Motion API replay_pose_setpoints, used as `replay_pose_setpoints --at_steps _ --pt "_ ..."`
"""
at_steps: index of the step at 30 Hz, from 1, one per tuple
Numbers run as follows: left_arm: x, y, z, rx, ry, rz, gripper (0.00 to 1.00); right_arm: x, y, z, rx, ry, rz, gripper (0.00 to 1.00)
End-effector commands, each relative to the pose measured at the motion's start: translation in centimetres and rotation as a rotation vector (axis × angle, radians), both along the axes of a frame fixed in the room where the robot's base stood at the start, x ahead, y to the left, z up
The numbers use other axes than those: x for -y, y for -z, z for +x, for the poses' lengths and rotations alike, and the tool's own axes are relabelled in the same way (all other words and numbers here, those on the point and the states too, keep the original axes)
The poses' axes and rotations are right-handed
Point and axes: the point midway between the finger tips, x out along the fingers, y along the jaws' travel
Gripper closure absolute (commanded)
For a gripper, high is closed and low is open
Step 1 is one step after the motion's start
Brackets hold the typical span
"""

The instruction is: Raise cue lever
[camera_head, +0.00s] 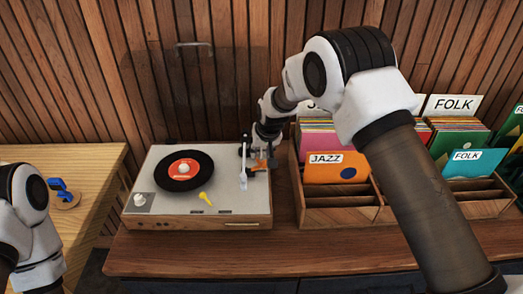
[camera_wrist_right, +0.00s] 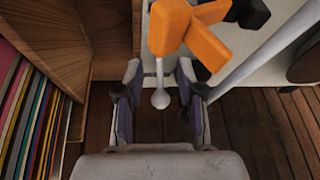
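The turntable (camera_head: 165,212) stands on the wooden counter with a black record (camera_head: 184,171) with a red label on its platter. At its right side are the tonearm (camera_head: 243,165) and an orange part (camera_head: 258,164), which also shows in the right wrist view (camera_wrist_right: 205,42). A thin pale lever with a round tip (camera_wrist_right: 161,98), apparently the cue lever, extends from beside the orange part. My right gripper (camera_head: 262,155) is at the turntable's right edge. In the wrist view its fingers (camera_wrist_right: 160,103) are apart, with the tip between them; contact is unclear. My left gripper is out of frame.
A wooden record crate (camera_head: 340,215) with sleeves and JAZZ and FOLK cards stands close right of the turntable. A yellow piece (camera_head: 206,198) lies on the turntable top. A lighter table (camera_head: 95,165) at left holds a blue object (camera_head: 60,187). A slatted wall stands behind.

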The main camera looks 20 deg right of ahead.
Motion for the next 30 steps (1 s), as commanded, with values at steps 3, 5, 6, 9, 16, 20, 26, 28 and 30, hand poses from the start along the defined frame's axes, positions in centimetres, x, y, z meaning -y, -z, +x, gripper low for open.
replay_pose_setpoints --at_steps 3,5,6,9,16,20,26,28,30 --pt "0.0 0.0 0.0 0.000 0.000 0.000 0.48 0.0 0.0 0.0 0.000 0.000 0.000 0.80" --pt "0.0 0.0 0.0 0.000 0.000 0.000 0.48 0.0 0.0 0.0 0.000 0.000 0.000 1.00" --pt "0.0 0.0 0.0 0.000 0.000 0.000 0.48 0.0 0.0 0.0 0.000 0.000 0.000 1.00" --pt "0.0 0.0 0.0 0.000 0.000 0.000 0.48 0.0 0.0 0.0 0.000 0.000 0.000 1.00" --pt "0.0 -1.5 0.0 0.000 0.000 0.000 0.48 0.1 -0.5 0.3 -0.043 0.001 0.013 1.00" --pt "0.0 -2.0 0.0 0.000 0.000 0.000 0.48 0.1 -0.3 0.4 -0.083 -0.001 0.024 1.00" --pt "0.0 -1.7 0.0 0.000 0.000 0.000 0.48 0.1 -0.2 0.5 -0.080 0.000 0.024 1.00" --pt "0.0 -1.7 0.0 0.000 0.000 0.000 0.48 0.1 -0.2 0.5 -0.079 0.000 0.025 0.79" --pt "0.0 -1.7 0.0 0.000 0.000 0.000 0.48 0.1 -0.2 0.5 -0.079 0.000 0.025 0.62"
